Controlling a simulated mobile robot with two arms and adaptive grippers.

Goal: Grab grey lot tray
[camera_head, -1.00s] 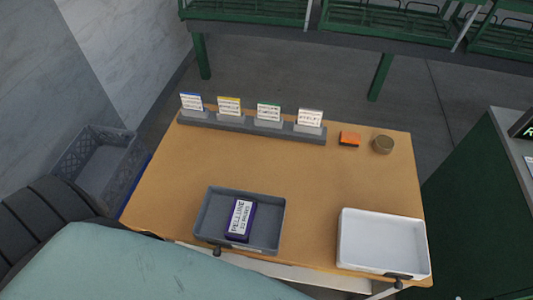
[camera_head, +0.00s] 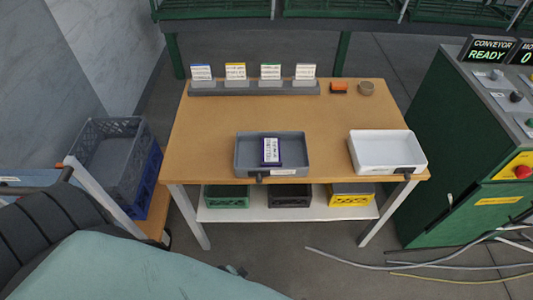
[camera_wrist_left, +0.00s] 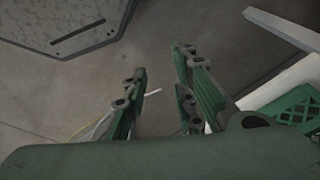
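The grey lot tray (camera_head: 302,155) lies on the front part of the wooden table in the head view, near the middle of its front edge. A dark purple box with a white label (camera_head: 271,152) sits inside it, and a dark clip or handle is at its front rim. My left gripper (camera_wrist_left: 160,95) shows in the left wrist view with its two green fingers apart and nothing between them; the floor is below. The tray is not visible in the left wrist view. My right gripper is not in view.
A white tray (camera_head: 388,149) stands right of the grey one. Crates sit on the lower shelf. A green conveyor cabinet (camera_head: 440,150) stands right, with cables on the floor.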

